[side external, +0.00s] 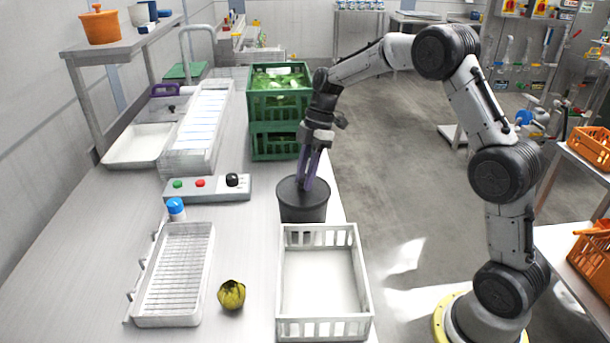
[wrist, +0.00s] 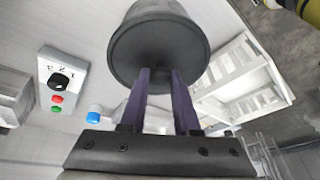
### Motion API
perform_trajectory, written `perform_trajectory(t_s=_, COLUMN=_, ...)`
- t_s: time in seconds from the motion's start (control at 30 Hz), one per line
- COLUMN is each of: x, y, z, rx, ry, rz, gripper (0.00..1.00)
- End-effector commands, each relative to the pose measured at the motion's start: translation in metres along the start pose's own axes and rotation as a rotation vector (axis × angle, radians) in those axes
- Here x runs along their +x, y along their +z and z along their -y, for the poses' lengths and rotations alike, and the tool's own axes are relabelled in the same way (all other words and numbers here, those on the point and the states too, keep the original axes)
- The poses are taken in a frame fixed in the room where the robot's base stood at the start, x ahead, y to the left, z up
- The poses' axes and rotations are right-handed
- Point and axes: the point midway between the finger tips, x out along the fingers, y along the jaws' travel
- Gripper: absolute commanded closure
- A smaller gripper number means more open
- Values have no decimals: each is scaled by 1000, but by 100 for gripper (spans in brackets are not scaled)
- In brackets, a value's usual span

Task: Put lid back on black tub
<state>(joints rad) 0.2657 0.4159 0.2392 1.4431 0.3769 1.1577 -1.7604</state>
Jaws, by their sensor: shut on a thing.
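The black tub (side external: 303,210) stands upright on the steel counter, just behind the white slotted crate. Its dark round lid (side external: 288,188) lies over the tub's mouth and looks level. In the wrist view the lid (wrist: 135,55) faces me, with the tub's wall (wrist: 158,10) beyond it. My gripper (side external: 306,187) points down at the top of the lid, its purple fingers close together and shut on the lid's grip. The grip itself is hidden between the fingertips. I cannot tell whether the lid's rim is fully seated.
The white crate (side external: 285,332) is close in front of the tub. Stacked green crates (side external: 272,130) stand behind it.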

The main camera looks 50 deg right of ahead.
Motion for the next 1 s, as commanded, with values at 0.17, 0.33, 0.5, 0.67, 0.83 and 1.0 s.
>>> perform_trajectory(t_s=0.17, x=0, y=0, z=0, rx=0, ry=1, rz=0, gripper=100)
perform_trajectory(t_s=0.33, x=0, y=0, z=0, rx=0, ry=1, rz=0, gripper=61)
perform_trajectory(t_s=0.5, x=0, y=0, z=0, rx=0, ry=1, rz=0, gripper=35)
perform_trajectory(t_s=0.67, x=0, y=0, z=0, rx=0, ry=1, rz=0, gripper=35)
perform_trajectory(t_s=0.83, x=0, y=0, z=0, rx=0, ry=1, rz=0, gripper=10)
perform_trajectory(t_s=1.0, x=0, y=0, z=0, rx=0, ry=1, rz=0, gripper=5)
